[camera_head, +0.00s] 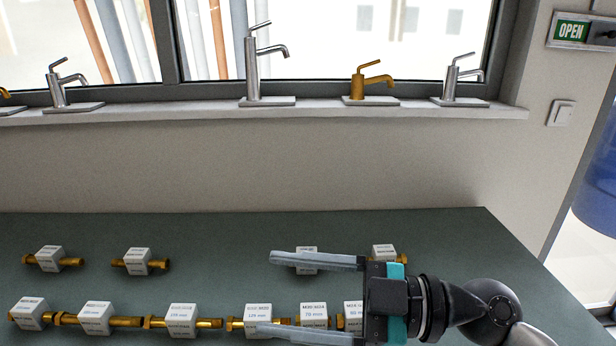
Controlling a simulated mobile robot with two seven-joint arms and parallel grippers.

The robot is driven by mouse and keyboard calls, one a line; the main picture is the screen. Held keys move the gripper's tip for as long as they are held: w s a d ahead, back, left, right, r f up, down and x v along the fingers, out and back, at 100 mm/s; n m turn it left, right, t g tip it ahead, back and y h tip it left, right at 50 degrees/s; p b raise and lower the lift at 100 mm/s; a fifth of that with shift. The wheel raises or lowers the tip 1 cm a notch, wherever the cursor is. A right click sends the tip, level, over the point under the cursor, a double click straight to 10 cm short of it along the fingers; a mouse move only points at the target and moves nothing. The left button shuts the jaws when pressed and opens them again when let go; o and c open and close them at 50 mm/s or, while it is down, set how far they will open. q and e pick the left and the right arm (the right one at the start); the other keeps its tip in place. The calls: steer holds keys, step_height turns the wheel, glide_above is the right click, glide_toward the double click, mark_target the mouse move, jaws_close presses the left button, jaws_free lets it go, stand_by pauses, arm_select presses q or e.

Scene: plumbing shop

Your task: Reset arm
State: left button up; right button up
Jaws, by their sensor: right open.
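My right gripper (262,294) comes in from the right, low over the dark green counter (200,235). Its two grey fingers point left and stand wide apart with nothing between them. The upper finger covers part of a white-labelled brass fitting (307,251) in the back row. The lower finger crosses in front of the labelled fittings in the front row. The gripper body hides part of another fitting (384,252). My left gripper is not in view.
More brass fittings with white labels lie at left, two in back (50,259) (138,261) and several in front (182,320). Faucets (264,70) stand on the window sill (200,112).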

steer(key=w+d+r+m+t+h, duration=0.5)
steer(key=w+d+m+t, duration=0.35)
steer(key=m+t, duration=0.65)
steer(key=d+f+m+g+h, duration=0.1)
steer(key=d+f+m+h, duration=0.35)
steer(key=f+h, duration=0.3)
steer(key=d+f+m+h, duration=0.3)
steer(key=d+f+h, duration=0.35)
steer(key=f, duration=0.25)
steer(key=s+a+f+n+g+y, duration=0.1)
steer(key=s+a+f+n+g, duration=0.15)
steer(key=s+f+g, duration=1.35)
steer(key=s+d+f+t, duration=0.1)
steer(key=s+f, duration=0.2)
steer(key=f, duration=0.9)
steer(key=s+f+t, duration=0.1)
steer(key=s+f, duration=0.3)
steer(key=f, duration=0.8)
steer(key=s+d+f+g, duration=0.1)
steer(key=s+d+f, duration=0.1)
steer(key=s+f, duration=1.1)
steer(key=shift+s+d, duration=0.35)
steer(key=shift+s, duration=0.5)
